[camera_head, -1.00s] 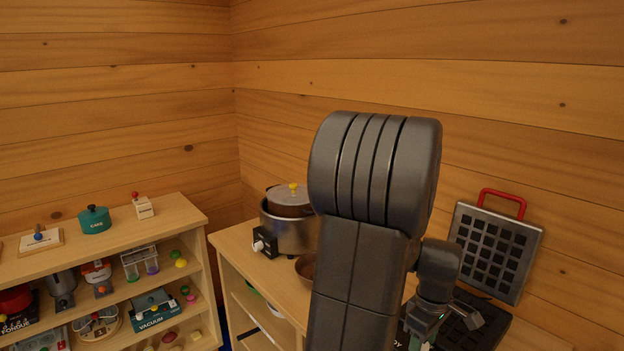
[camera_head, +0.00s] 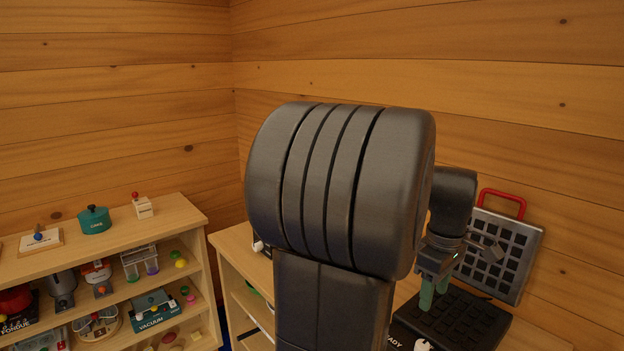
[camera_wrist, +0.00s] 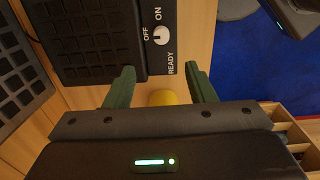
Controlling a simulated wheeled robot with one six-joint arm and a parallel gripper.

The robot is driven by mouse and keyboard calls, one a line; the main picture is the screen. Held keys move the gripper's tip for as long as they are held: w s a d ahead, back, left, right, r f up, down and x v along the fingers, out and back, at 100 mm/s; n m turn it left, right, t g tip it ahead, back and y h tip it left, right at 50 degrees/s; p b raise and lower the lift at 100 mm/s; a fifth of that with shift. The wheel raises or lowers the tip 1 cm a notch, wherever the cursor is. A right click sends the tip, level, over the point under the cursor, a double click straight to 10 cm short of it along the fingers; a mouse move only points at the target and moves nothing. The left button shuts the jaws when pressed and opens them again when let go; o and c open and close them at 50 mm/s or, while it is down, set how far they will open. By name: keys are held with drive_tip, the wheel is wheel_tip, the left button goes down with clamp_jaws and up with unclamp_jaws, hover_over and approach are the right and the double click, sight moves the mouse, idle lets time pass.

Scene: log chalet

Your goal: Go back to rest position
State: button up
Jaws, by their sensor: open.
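My gripper (camera_head: 434,293) is at the right in the head view, above the black waffle iron (camera_head: 465,318), whose lid with a red handle (camera_head: 503,200) stands open. In the wrist view my gripper (camera_wrist: 160,86) has its two green fingers wide apart with nothing held between them. The waffle iron's black grid plate (camera_wrist: 92,35) and its panel with a white knob (camera_wrist: 160,35) marked OFF, ON and READY lie beyond the fingertips. My own arm hides much of the counter in the head view.
A wooden shelf unit (camera_head: 185,210) at the left holds a teal pot (camera_head: 94,219) and several toys and boxes. The counter (camera_head: 232,242) stands against the log wall. A blue floor (camera_wrist: 255,60) shows beside the counter in the wrist view.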

sight(423, 344)
wheel_tip(423, 344, down, 14)
drive_tip(key=shift+s+f, duration=0.1)
drive_tip(key=shift+f, duration=0.15)
drive_tip(key=shift+r+m, duration=0.15)
drive_tip(key=shift+m, duration=0.25)
drive_tip(key=shift+r+m, duration=0.1)
drive_tip(key=shift+m, duration=0.7)
drive_tip(key=m, duration=1.1)
drive_tip(key=shift+p, duration=0.3)
drive_tip(key=shift+m, duration=2.3)
